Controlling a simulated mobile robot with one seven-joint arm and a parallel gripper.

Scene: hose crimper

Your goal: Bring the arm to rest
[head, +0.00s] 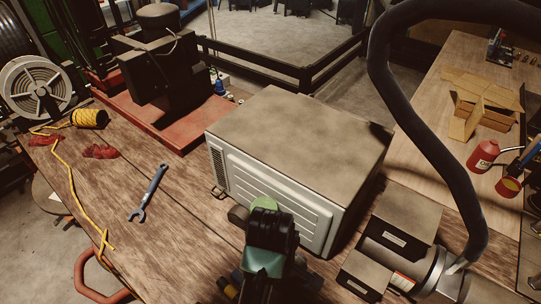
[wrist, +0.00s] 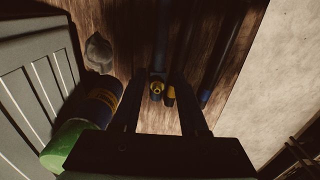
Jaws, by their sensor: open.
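My gripper (wrist: 159,82) shows in the wrist view with its two dark fingers apart. Between and beyond the fingertips are two small yellow-ended fittings (wrist: 163,92) with dark hose-like lengths behind them. I cannot tell whether the fingers touch them; nothing looks clamped. In the head view, a dark and green arm part of mine stands at the lower middle, in front of the big white machine box (head: 300,150). The fingertips cannot be made out there.
A thick dark hose (head: 440,150) arches at right, near a red bottle (head: 484,156). A green-ended cylinder (wrist: 68,143) is close at left in the wrist view.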

